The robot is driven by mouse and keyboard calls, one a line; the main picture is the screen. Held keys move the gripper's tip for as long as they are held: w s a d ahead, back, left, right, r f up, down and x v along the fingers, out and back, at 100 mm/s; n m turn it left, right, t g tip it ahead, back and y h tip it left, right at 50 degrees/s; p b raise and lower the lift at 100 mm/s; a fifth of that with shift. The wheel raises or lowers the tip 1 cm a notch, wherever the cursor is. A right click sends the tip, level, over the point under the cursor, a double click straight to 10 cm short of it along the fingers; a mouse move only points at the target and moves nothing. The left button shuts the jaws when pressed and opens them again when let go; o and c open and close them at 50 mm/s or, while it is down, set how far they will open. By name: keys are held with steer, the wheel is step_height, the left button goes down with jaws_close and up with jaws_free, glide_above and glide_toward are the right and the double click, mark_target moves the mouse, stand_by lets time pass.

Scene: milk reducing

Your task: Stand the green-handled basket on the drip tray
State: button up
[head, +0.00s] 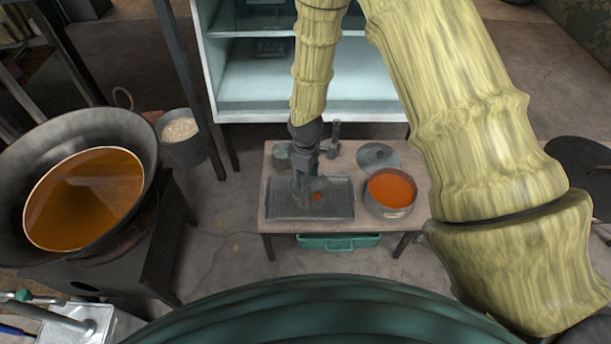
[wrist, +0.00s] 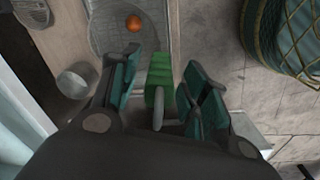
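The grey drip tray (head: 285,207) lies on the left part of a low wooden table. The basket shows in the wrist view as a grey mesh bowl (wrist: 108,38) with an orange ball (wrist: 134,23) in it. Its green handle (wrist: 160,76) sticks up between the fingers of my gripper (wrist: 165,92), with a visible gap on each side. My gripper is open around the handle. In the head view my gripper (head: 307,188) is over the tray and hides much of the basket. The basket is within the tray's outline there; I cannot tell whether it touches the tray.
A pot of orange liquid (head: 391,190) stands right of the tray, with a round grey lid (head: 377,156) behind it. A small grey cup (head: 281,155) is behind the tray. A big wok of brown oil (head: 84,200) is at the left. A shelf cabinet (head: 260,80) stands behind the table.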

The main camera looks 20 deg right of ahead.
steer(key=shift+s+r, duration=0.1)
steer(key=shift+r, duration=5.9)
